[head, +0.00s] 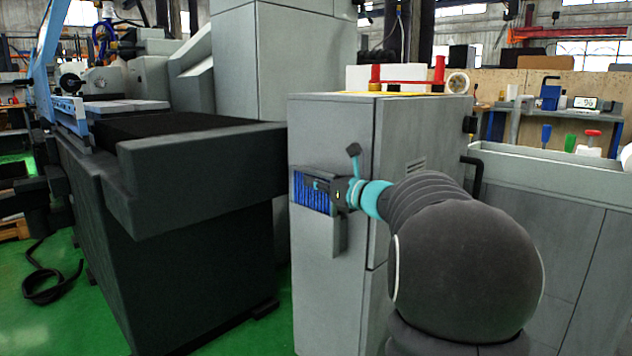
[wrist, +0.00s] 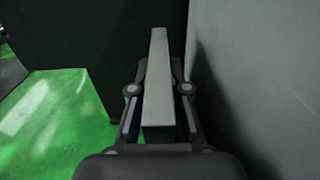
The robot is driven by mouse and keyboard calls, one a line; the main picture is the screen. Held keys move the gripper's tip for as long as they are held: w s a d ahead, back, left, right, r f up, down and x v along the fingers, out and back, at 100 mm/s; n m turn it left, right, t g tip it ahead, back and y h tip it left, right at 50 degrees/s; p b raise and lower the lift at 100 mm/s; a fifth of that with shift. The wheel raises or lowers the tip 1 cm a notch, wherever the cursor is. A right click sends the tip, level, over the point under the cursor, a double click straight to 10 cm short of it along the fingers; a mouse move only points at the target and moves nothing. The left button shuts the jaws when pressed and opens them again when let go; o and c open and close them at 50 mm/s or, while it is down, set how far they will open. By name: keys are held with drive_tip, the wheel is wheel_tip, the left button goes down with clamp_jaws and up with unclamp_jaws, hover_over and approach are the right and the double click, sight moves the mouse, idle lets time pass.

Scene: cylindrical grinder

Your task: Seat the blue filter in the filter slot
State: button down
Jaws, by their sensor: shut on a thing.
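The blue filter (head: 312,194) shows its blue ribbed face and a dark upper edge in the head view, against the front of the grey cabinet. My gripper (head: 342,190) is at its right side, shut on it. In the wrist view, a long grey bar (wrist: 157,85), seemingly the filter's edge, stands between the two fingers of my gripper (wrist: 158,105), with a finger on each side. The ribbed face does not show there. The slot opening cannot be made out, so I cannot tell whether the filter is inside it or in front of it.
The dark grinder bed (head: 200,165) stands left. Green floor (wrist: 50,120) is open at lower left.

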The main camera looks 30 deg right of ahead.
sight(316, 201)
drive_tip(key=shift+f+b, duration=1.3)
drive_tip(key=shift+f, duration=1.25)
drive_tip(key=c, duration=1.1)
unclamp_jaws()
drive_tip(key=shift+o, duration=0.2)
drive_tip(key=v, duration=1.2)
drive_tip(key=shift+r, duration=0.1)
